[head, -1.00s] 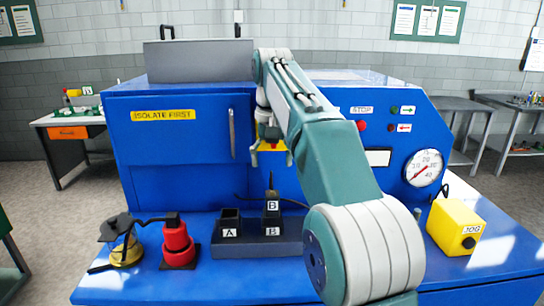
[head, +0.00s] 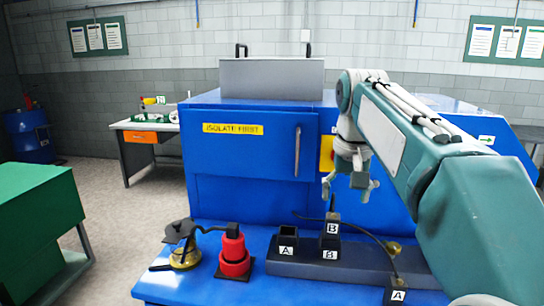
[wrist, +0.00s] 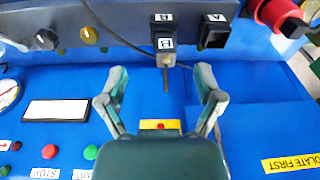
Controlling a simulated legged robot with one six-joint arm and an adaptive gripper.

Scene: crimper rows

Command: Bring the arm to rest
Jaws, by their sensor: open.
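My gripper (head: 348,190) hangs in front of the blue machine's face in the head view, above and behind the dark rail (head: 350,264) with the A and B sockets. In the wrist view my gripper (wrist: 160,82) has its two fingers spread wide with nothing between them. Socket A (head: 287,243) looks empty. My arm reaches in from the right.
The blue machine (head: 240,160) fills the middle. A red cylinder (head: 234,256) and a brass padlock-like piece (head: 184,259) stand on its ledge. A black block marked A (head: 397,292) is at the front. A green cabinet (head: 40,220) stands left, with open floor between.

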